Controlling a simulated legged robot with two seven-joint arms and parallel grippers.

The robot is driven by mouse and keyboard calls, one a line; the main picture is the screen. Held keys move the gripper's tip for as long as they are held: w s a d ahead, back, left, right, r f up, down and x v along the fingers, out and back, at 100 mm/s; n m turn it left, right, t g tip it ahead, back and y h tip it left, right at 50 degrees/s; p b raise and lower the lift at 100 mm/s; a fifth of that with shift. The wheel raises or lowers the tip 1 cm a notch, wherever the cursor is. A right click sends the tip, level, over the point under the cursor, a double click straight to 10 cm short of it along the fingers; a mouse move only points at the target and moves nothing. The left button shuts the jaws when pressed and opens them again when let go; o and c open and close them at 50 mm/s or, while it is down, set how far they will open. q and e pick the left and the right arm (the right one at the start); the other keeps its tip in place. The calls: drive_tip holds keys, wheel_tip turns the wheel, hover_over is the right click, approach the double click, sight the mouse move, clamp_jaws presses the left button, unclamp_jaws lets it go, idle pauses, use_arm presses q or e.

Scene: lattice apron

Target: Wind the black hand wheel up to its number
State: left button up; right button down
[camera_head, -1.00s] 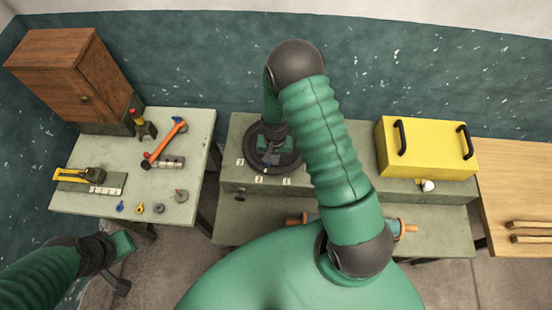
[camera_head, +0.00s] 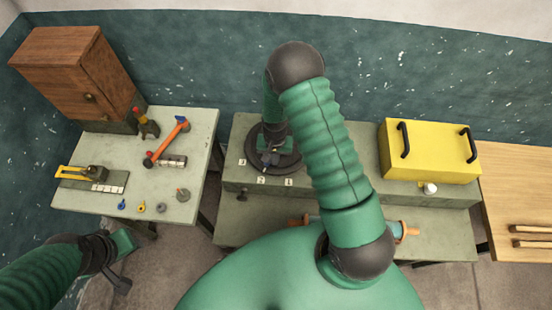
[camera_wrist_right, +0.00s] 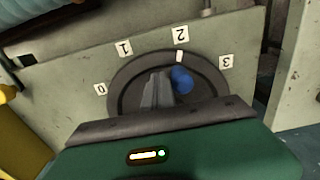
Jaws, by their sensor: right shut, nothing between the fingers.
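The black hand wheel (camera_head: 290,163) lies on the grey-green bench under my right arm. In the right wrist view the wheel (camera_wrist_right: 127,95) has a blue knob (camera_wrist_right: 182,80) and a white mark (camera_wrist_right: 179,56) on its rim, pointing at the label 2 (camera_wrist_right: 181,35). Labels 0 (camera_wrist_right: 101,89), 1 (camera_wrist_right: 124,48) and 3 (camera_wrist_right: 226,62) stand around it. My right gripper (camera_wrist_right: 157,88) is shut and empty over the wheel, its fingers beside the blue knob; I cannot tell whether they touch it. My left gripper (camera_head: 121,262) hangs at the lower left, away from the wheel; its jaw opening is unclear.
A yellow box (camera_head: 430,150) with black handles stands to the right on the bench, a white knob (camera_head: 430,188) below it. The left table (camera_head: 105,150) holds tools and small coloured parts, with a brown cabinet (camera_head: 70,70) behind. Wooden sticks (camera_head: 535,236) lie far right.

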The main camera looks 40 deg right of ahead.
drive_tip(key=shift+w, duration=0.15)
idle(0.4)
drive_tip(key=shift+s+d, duration=0.35)
drive_tip(key=shift+s, duration=0.35)
drive_tip(key=shift+s+d, duration=0.3)
drive_tip(key=shift+s, duration=0.35)
drive_tip(key=shift+r, duration=0.1)
wheel_tip(320, 180, up, 8)
drive_tip(key=p, duration=0.6)
